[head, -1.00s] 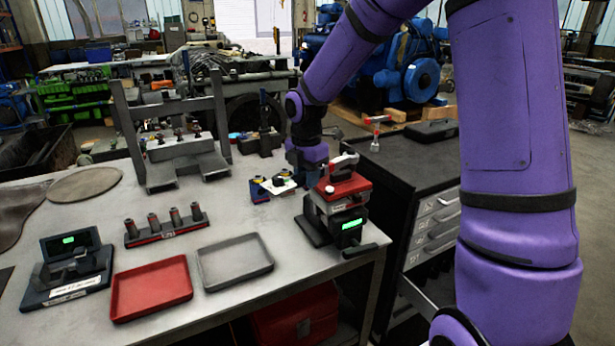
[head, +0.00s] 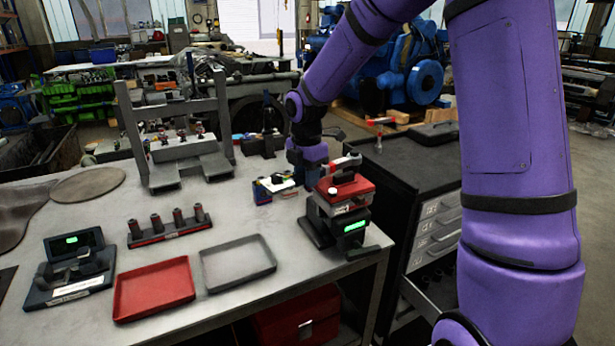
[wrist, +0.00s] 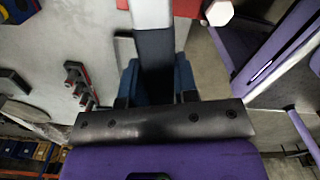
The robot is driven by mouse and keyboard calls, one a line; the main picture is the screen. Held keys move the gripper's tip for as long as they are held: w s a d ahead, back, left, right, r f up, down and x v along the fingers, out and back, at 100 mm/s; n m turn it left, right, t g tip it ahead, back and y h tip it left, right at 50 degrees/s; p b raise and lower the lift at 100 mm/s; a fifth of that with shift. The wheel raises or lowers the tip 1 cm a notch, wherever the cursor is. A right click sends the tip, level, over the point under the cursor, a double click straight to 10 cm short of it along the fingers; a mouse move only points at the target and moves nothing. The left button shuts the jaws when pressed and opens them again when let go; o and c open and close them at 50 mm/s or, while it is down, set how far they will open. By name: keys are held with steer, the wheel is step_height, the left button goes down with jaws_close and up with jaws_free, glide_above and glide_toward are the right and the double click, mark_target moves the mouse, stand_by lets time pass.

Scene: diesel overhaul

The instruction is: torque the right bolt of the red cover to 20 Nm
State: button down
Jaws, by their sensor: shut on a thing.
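The red cover (head: 352,187) sits on top of a dark stand at the right front of the bench. A pale bolt head (head: 334,191) shows on its near side; in the wrist view a pale hex head (wrist: 219,12) shows at the red edge. I cannot tell which bolt this is. My gripper (head: 310,168) is just left of and behind the cover. In the wrist view its dark blue jaws (wrist: 156,85) are shut on the black handle of a wrench (wrist: 152,45), whose pale shaft runs up towards the cover. The wrench's working end is out of view there.
The stand's display (head: 355,226) glows green, unreadable. A red tray (head: 153,290), a grey tray (head: 238,262) and a socket rack (head: 168,232) lie left on the bench. A black drawer cabinet (head: 420,170) stands close on the right, with one lower drawer partly open.

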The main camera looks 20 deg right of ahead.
steer(key=shift+r, duration=1.7)
steer(key=shift+r, duration=3)
steer(key=shift+s, duration=0.1)
steer(key=s, duration=0.6)
steer(key=shift+s+a, duration=0.3)
steer(key=shift+s, duration=0.1)
steer(key=shift+s, duration=0.1)
